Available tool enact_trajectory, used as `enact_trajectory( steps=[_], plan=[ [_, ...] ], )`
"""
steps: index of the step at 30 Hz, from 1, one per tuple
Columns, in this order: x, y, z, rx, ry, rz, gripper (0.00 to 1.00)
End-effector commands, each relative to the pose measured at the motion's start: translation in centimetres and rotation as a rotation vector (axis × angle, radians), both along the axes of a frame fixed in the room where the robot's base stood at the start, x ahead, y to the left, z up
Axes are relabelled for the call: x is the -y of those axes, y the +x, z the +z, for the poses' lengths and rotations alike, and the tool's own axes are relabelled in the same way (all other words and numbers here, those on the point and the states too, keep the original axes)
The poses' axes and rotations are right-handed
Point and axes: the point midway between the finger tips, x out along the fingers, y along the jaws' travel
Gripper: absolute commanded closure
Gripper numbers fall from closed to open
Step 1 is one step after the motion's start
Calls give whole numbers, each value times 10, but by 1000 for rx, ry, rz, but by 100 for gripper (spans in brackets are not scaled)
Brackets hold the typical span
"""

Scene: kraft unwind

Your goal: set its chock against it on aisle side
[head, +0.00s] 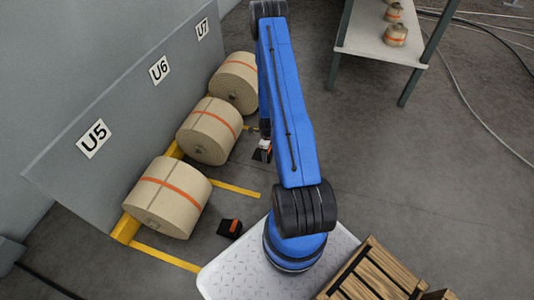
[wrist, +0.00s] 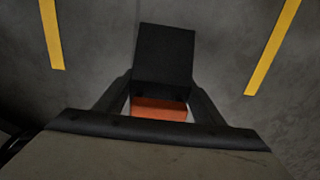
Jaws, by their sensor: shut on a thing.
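My gripper (head: 264,145) is shut on a black wedge-shaped chock with an orange part. The held chock (wrist: 163,55) shows between the two fingers in the wrist view, its orange part (wrist: 160,109) closest to the palm. In the head view my gripper is on the aisle side of the middle kraft roll (head: 209,131), by sign U6 (head: 159,70), with a gap between them. I cannot tell whether the held chock touches the floor. A second black and orange chock (head: 230,228) lies on the floor to the right of the front roll (head: 168,197), by sign U5 (head: 93,138).
A third roll (head: 234,82) lies by sign U7 (head: 202,29), partly behind my arm. Yellow floor lines (head: 236,189) separate the bays. A grey panel (head: 125,95) stands behind the rolls. A wooden pallet (head: 375,275) is at lower right, a table (head: 375,45) at upper right. Floor between is clear.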

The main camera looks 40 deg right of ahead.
Motion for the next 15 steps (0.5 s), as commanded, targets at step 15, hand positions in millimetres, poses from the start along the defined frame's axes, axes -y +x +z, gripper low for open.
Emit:
enact_trajectory(
  steps=[15],
  plan=[
    [-8, 13, -30, -1, -1, 2, 64]
  ],
)
